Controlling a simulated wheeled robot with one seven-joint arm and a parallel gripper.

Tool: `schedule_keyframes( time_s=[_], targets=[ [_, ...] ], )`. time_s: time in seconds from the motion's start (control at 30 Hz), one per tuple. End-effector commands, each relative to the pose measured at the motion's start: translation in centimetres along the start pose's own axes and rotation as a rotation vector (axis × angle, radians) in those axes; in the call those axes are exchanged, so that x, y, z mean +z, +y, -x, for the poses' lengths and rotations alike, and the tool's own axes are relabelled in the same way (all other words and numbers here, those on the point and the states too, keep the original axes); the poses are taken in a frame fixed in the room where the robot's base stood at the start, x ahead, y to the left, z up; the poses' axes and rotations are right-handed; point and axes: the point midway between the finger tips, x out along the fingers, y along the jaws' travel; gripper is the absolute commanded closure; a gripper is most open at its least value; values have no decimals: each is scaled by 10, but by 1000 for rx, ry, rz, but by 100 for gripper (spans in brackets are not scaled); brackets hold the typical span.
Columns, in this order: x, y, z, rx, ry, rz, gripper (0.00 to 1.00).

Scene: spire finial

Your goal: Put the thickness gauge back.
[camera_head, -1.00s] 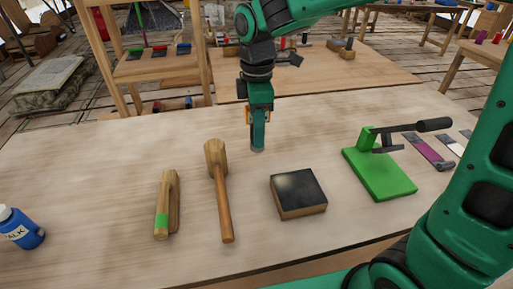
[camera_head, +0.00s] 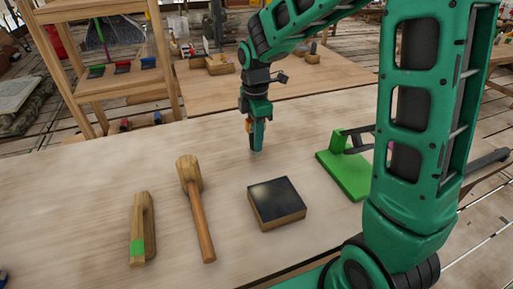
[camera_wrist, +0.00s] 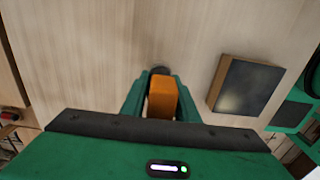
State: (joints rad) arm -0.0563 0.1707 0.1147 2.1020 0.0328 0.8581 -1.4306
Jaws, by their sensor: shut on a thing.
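My gripper (camera_head: 256,146) is shut on an orange block-like thing (camera_wrist: 162,98), which I take to be the thickness gauge. It sits between the two green fingers in the wrist view. A small dark round part (camera_wrist: 159,70) shows just beyond it. In the head view only a bit of orange (camera_head: 248,125) shows beside the fingers. The gripper points down over the workbench (camera_head: 100,190), behind the dark-topped block; I cannot tell whether its tip touches the bench. The gauge's full shape is hidden by the fingers.
A mallet (camera_head: 198,215) and a wooden tool with a green band (camera_head: 141,230) lie left of the dark-topped block (camera_head: 277,203). A green stand (camera_head: 345,175) stands right, partly behind my arm. A wooden rack (camera_head: 125,85) stands behind. The bench around the gripper is clear.

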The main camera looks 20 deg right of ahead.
Motion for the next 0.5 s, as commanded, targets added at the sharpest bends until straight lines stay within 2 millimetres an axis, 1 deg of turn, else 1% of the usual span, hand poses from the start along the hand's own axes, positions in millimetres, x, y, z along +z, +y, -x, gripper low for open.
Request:
schedule_keyframes(
  time_s=[0.17,0.27,0.4,0.5],
  targets=[
    [5,3,-7,0,0,-2,100],
    [6,2,-18,-2,0,-2,100],
    [6,2,-38,-2,0,-3,100],
    [6,3,-43,1,0,-4,100]
  ],
)
